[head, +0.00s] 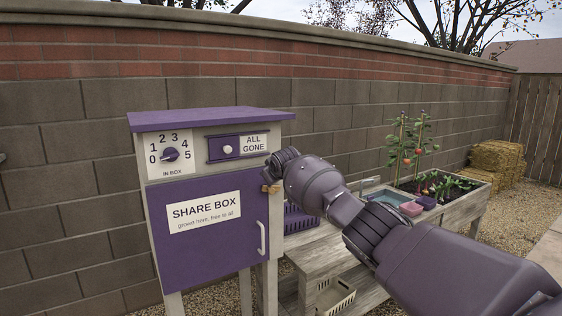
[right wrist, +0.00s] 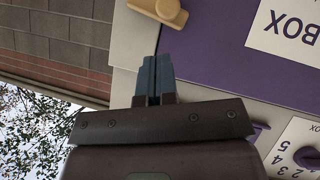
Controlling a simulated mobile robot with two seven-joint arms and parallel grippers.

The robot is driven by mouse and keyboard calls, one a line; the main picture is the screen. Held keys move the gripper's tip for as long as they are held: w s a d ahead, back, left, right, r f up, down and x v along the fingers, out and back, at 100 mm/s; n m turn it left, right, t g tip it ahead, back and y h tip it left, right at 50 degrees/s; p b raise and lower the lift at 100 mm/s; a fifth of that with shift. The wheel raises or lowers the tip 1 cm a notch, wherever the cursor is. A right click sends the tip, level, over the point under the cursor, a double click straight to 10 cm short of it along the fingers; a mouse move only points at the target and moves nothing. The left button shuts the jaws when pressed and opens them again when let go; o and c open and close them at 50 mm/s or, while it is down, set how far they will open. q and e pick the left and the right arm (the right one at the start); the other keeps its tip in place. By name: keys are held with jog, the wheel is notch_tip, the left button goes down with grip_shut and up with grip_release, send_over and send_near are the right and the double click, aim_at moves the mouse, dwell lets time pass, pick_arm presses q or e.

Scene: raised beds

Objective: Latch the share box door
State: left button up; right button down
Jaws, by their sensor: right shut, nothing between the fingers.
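The share box (head: 280,120) stands against the wall, its purple door (head: 195,240) closed or nearly so, with a white handle (head: 262,238) low on its right side. A tan latch (head: 270,188) sits at the door's upper right edge; in the right wrist view the latch (right wrist: 158,10) appears to lie across the seam between pale frame and purple door, partly cut off by the picture's edge. My right gripper (head: 270,176) is just above the latch. Its fingers (right wrist: 155,78) are shut and empty, with a visible gap to the latch. My left gripper is not in view.
A number dial (head: 170,154) and an "ALL GONE" slider (head: 228,149) sit above the door. A wooden bench with a purple crate (head: 298,218) and a planted bed (head: 455,205) stand right of the box. My right arm crosses in front of the bench.

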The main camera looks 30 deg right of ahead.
jog(key=v, duration=1)
jog(key=shift+d, duration=0.2)
jog(key=shift+w+r, duration=0.1)
jog(key=shift+w, duration=0.05)
dwell(0.4)
